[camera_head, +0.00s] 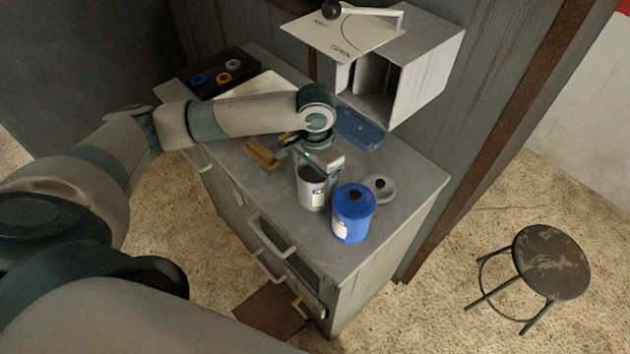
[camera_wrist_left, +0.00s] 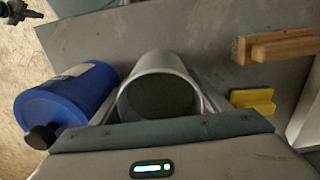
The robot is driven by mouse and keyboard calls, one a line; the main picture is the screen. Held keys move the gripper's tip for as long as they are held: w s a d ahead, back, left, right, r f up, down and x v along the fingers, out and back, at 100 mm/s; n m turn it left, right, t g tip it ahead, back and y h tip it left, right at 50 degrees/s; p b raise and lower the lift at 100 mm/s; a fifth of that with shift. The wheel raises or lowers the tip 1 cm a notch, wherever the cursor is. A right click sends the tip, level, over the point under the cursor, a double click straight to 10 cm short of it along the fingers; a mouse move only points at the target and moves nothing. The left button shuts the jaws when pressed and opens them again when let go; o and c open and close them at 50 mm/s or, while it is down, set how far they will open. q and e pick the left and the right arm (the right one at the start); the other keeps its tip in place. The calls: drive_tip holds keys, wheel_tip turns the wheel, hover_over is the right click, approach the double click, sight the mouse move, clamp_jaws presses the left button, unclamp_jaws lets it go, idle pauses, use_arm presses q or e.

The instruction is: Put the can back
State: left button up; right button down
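A grey open-topped can (camera_head: 311,193) with a pale label stands near the front of the grey cabinet top, just left of a blue canister. In the left wrist view the can (camera_wrist_left: 160,92) shows its round dark mouth, between my two fingers. My left gripper (camera_head: 318,165) reaches down over the can, with a finger on either side of it. The fingers lie close along its sides; whether they press on it I cannot tell. My right gripper is not in view.
The blue canister (camera_head: 353,214) with a black knob stands close beside the can, and a grey lid (camera_head: 380,187) lies behind it. A wooden block (camera_head: 262,155), a blue tray (camera_head: 358,128) and an open wall box (camera_head: 425,70) are nearby. A stool (camera_head: 551,262) stands right.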

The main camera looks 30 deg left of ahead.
use_arm(q)
drive_tip(key=shift+o, duration=1.3)
wheel_tip(320, 180, up, 18)
drive_tip(key=b, duration=0.3)
drive_tip(key=shift+f, duration=0.25)
